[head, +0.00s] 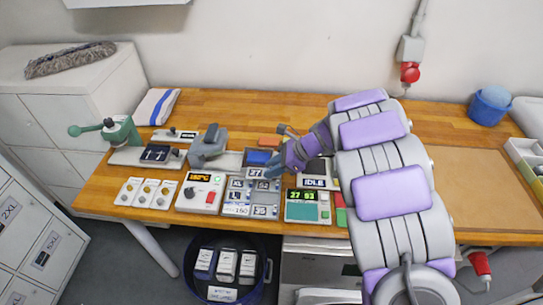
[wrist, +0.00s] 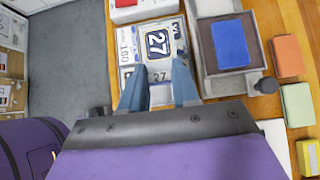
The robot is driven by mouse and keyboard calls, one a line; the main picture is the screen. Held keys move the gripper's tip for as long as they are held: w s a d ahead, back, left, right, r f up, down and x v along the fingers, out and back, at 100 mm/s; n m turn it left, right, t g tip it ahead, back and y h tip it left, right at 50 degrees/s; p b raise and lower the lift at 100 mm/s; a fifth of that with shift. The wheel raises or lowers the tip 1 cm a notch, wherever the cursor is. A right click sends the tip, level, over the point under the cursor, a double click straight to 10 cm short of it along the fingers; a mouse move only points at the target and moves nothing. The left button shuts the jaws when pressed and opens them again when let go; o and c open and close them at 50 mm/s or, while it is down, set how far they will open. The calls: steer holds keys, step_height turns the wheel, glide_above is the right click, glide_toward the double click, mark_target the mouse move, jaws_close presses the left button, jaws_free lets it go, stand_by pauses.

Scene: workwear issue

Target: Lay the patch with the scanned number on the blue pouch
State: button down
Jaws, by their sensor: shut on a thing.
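My gripper (wrist: 158,68) is shut on the patch numbered 27 (wrist: 157,43), with its blue fingers at the patch's near sides. The patch is held above the tray of patches (wrist: 128,78); it also shows in the head view (head: 255,172). The blue pouch (wrist: 231,43) lies flat in a grey press base (wrist: 205,66), to the right of the patch in the wrist view. In the head view the pouch (head: 258,157) is partly hidden near my gripper (head: 268,167). A green scanner box (head: 301,212) has a display that appears to read 27 93.
A red-and-white control box (head: 200,192) stands left of the patch tray. Orange (wrist: 287,56) and green (wrist: 297,104) pieces lie right of the press. The brown mat (head: 485,190) at right is clear.

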steer(key=s+d+p, duration=0.4)
steer(key=p, duration=0.2)
steer(key=w+a+f, duration=0.1)
steer(key=w, duration=0.4)
steer(key=w+a+f+b, duration=0.1)
steer(key=w+a+f, duration=0.1)
steer(key=w, duration=0.3)
steer(key=w+a+f+b, duration=0.1)
steer(key=w, duration=0.4)
steer(key=shift+w+a+f, duration=0.15)
steer(key=shift+w+f, duration=0.15)
steer(key=shift+r, duration=0.1)
stand_by(0.4)
steer(key=c, duration=0.8)
jaws_free()
